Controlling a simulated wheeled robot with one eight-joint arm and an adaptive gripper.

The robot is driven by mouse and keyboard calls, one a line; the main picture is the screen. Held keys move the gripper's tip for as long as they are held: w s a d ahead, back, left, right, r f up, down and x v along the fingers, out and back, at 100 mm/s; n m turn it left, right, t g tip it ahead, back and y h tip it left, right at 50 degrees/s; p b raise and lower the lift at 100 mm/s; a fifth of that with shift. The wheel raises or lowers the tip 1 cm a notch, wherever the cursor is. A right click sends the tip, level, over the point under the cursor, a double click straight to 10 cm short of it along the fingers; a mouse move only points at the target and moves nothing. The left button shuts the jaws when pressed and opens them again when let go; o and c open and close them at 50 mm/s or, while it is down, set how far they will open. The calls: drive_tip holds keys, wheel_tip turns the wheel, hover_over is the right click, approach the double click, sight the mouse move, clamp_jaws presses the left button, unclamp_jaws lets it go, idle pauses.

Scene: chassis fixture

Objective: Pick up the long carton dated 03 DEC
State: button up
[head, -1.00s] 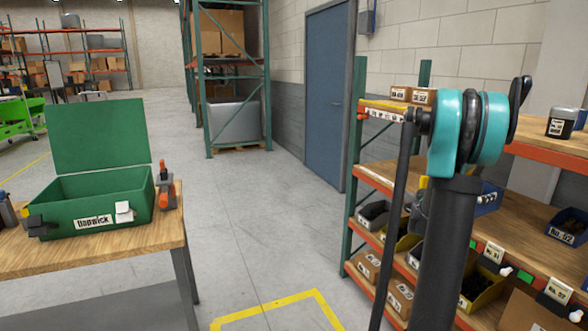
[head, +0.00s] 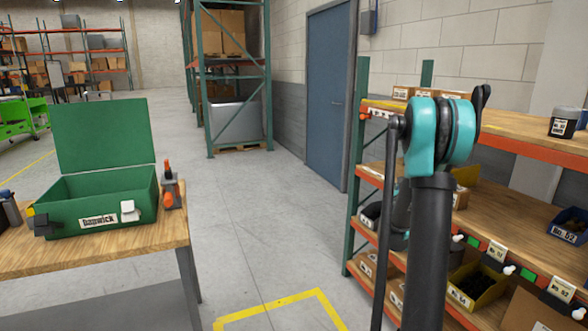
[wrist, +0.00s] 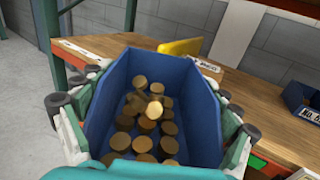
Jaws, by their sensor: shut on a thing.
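My gripper (wrist: 155,112) is shut on a blue bin (wrist: 108,88), with its fingers against the bin's two side walls in the wrist view. The bin holds several round brown pieces (wrist: 142,143). In the head view my arm hides the gripper and the bin. Small brown labelled cartons stand on the rack's top shelf, one (head: 402,92) left of my arm and another (head: 455,94) behind it. Their print is too small to read, so I cannot tell which carton is dated 03 DEC.
The orange-edged rack (head: 520,145) stands at right with a yellow bin (head: 478,286) and a blue bin (head: 568,226). A bench (head: 150,237) with an open green case (head: 105,195) stands at left. The floor between is clear, with yellow tape (head: 270,308).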

drive_tip(key=w+a+f+n+t+y, duration=0.1)
drive_tip(key=a+f+n+y, duration=0.1)
drive_tip(key=a, duration=0.7)
drive_tip(key=w+a+f+n+t+y, duration=0.1)
drive_tip(key=w+a+f+n+y, duration=0.1)
drive_tip(key=a+y, duration=0.3)
drive_tip(key=w+a+f+n+t+y, duration=0.1)
drive_tip(key=a+f+n+y, duration=0.1)
drive_tip(key=a, duration=1.1)
drive_tip(key=shift+w+n+t+y, duration=0.15)
drive_tip(key=shift+n+t+y, duration=0.25)
drive_tip(key=shift+n+y, duration=0.5)
